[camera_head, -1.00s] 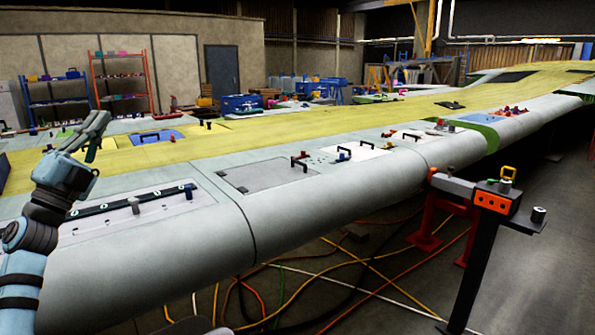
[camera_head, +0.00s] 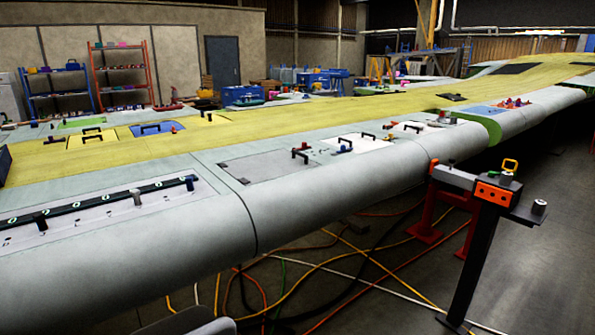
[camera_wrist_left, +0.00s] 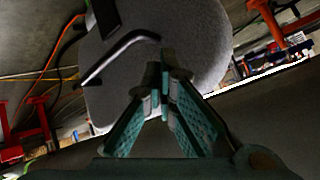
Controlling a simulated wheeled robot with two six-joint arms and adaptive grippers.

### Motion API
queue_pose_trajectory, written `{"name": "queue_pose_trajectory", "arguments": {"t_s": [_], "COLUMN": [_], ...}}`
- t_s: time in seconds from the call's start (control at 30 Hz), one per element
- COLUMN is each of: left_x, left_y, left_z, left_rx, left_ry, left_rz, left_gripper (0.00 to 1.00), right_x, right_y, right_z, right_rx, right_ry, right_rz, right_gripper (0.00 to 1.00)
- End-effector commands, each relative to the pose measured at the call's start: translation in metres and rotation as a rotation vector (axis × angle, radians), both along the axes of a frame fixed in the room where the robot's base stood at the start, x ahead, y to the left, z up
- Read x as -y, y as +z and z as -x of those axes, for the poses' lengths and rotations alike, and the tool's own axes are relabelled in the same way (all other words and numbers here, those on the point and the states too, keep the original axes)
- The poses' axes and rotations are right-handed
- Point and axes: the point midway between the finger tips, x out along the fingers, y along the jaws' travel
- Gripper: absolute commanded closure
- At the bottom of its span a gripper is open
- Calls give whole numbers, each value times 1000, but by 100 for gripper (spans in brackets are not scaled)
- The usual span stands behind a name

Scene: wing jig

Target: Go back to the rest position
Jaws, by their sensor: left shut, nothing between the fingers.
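My left gripper (camera_wrist_left: 163,75) is in the left wrist view, with its teal fingers converging and the tips together. It is shut and empty. Neither gripper shows in the head view now. In the left wrist view a rounded grey surface (camera_wrist_left: 205,55) and a dark bent bar (camera_wrist_left: 118,60) lie beyond the fingers; I cannot tell whether the fingertips touch anything there. The long grey and yellow wing (camera_head: 330,190) runs across the head view from lower left to upper right.
On the wing are a dark strip (camera_head: 100,208) with knobs, a grey hatch panel (camera_head: 265,167) and several black handles. A black and orange stand (camera_head: 480,235) is at the right. Cables (camera_head: 330,265) lie on the floor below. Shelves (camera_head: 122,78) stand at the back left.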

Motion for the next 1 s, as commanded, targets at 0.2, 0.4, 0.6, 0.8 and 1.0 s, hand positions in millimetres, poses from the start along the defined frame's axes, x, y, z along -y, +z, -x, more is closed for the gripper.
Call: {"name": "queue_pose_trajectory", "arguments": {"t_s": [0.2,0.4,0.6,0.8,1.0], "left_x": [38,79,114,121,121], "left_y": [-102,-164,-190,-193,-193], "left_z": [128,264,388,439,440], "left_rx": [-266,-487,-662,-731,-732], "left_ry": [68,112,128,136,136], "left_rz": [126,209,251,257,256], "left_gripper": [100,100,100,100,100], "right_x": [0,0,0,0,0], "right_y": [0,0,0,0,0], "right_z": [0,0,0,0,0], "right_rx": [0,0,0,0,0], "right_ry": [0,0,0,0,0], "right_rz": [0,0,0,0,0], "right_gripper": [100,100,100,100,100]}}
